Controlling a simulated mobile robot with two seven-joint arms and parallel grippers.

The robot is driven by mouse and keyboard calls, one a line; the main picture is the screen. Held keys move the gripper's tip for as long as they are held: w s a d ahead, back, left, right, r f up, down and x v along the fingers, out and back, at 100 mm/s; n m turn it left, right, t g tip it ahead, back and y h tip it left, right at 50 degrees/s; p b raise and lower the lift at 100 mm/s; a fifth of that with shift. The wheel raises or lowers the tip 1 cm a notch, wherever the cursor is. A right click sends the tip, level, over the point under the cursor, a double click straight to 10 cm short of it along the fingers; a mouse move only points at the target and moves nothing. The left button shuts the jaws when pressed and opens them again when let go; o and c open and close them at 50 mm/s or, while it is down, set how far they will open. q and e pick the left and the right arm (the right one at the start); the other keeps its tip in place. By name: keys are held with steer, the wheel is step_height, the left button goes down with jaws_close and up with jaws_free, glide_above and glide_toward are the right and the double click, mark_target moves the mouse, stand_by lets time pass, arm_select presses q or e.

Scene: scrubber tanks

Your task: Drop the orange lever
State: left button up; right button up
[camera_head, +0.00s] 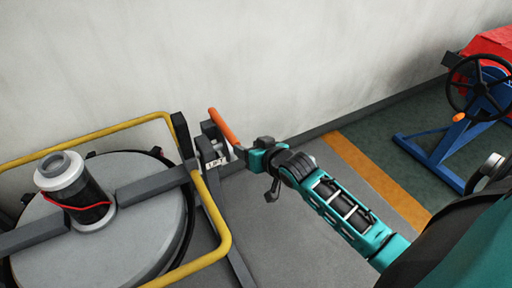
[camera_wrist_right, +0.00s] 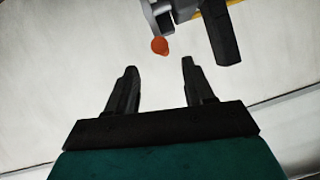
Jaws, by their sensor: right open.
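The orange lever (camera_head: 223,126) stands tilted up and to the left from a grey metal bracket (camera_head: 210,150) at the edge of the round tank lid. My right gripper (camera_head: 241,152) is just right of the lever's lower part in the head view. In the right wrist view the gripper (camera_wrist_right: 159,64) is open and empty. The lever's orange end (camera_wrist_right: 160,46) shows just beyond the gap between its fingertips. I cannot tell whether a finger touches the lever. My left gripper is not in view.
A round grey tank lid (camera_head: 140,235) carries a dark cylinder (camera_head: 88,205) with a red band. A yellow rail (camera_head: 215,215) surrounds it. The pale wall (camera_head: 300,60) is close behind. A black handwheel (camera_head: 482,90) on a blue stand (camera_head: 440,155) is at the right.

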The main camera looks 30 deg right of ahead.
steer(key=shift+v, duration=1.6)
steer(key=s+a+f+n+g, duration=0.1)
steer(key=s+a+f+n, duration=0.1)
steer(key=s+a+f, duration=0.3)
steer(key=s+a+f+n+g+y, duration=0.1)
steer(key=s+a+f, duration=0.4)
steer(key=s, duration=0.5)
steer(key=shift+s+n+y, duration=0.3)
steer(key=shift+s+n, duration=0.05)
steer(key=shift+n, duration=0.45)
